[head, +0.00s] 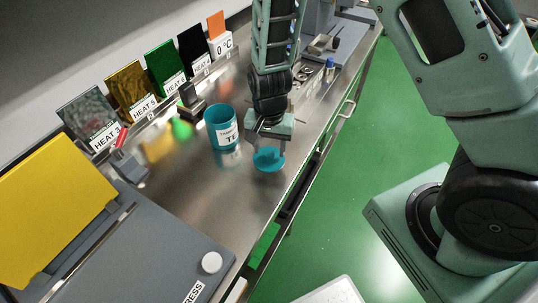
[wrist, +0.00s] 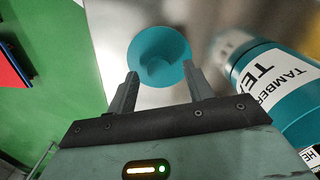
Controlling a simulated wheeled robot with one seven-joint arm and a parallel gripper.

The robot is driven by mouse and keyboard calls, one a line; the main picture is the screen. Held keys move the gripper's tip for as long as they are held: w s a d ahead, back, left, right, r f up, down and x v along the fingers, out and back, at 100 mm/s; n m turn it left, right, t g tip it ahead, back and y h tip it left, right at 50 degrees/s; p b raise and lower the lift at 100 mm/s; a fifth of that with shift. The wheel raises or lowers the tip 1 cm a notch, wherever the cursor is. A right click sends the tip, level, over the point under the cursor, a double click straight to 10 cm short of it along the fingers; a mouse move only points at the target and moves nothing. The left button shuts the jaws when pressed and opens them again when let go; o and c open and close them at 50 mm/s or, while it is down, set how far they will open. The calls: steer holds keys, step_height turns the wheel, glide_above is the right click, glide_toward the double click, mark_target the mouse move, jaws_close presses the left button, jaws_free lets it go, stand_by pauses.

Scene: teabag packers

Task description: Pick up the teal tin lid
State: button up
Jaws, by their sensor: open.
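The teal tin lid (head: 268,160) is a round disc lying on the steel counter, just below my gripper in the head view. It also shows in the wrist view (wrist: 160,52), just beyond the fingertips. My gripper (head: 268,147) is open, with its two fingers (wrist: 160,80) apart and nothing visible held between them. Whether the fingers touch the lid cannot be told. The teal tin (head: 221,127), with a white label, stands open-topped on the counter left of my gripper in the head view. It also shows at the right of the wrist view (wrist: 283,95).
A row of HEAT signs (head: 165,68) stands along the wall side of the counter. A grey press with a yellow panel (head: 50,208) fills the near left. The counter (head: 215,192) is bare between the press and the lid. The counter's edge lies close right of the lid.

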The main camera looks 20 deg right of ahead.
steer(key=shift+f, duration=0.4)
steer(key=shift+c, duration=0.2)
steer(key=c, duration=1)
